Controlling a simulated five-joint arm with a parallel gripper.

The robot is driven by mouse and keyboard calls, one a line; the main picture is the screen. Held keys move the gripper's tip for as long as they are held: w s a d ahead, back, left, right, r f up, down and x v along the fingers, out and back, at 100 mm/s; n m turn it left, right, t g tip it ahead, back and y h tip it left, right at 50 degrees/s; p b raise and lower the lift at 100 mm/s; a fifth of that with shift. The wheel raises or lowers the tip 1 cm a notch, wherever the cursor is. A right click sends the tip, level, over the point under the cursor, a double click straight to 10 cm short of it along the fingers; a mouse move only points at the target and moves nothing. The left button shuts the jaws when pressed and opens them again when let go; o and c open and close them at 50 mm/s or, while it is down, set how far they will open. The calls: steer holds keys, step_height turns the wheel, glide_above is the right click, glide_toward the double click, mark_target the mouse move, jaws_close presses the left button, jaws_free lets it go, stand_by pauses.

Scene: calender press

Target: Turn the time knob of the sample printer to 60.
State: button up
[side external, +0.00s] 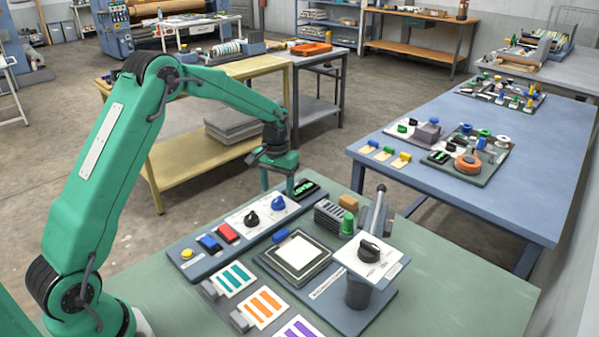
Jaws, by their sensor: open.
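A long grey-blue control strip (222,262) lies on the green table. It carries a black knob (251,219) and a blue knob (279,203) on white dial plates, and a dark display with green digits (306,189) at its far end. Another black knob (369,250) sits on a tilted white plate on a dark post to the right. The labels are too small to read, so I cannot tell which knob is the time knob. My gripper (277,190) is open and empty, pointing down by the strip's far end, near the blue knob and display; its exact height is unclear.
The strip also has a yellow button (187,254), a blue switch (210,243) and a red switch (228,232). A lever (377,208) stands upright at the right. A square platen (298,257) and colour-striped cards (264,307) lie in front. Free table lies at the right.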

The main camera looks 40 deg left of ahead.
mark_target(278, 199)
steer(key=shift+f, duration=1.75)
steer(key=c, duration=1)
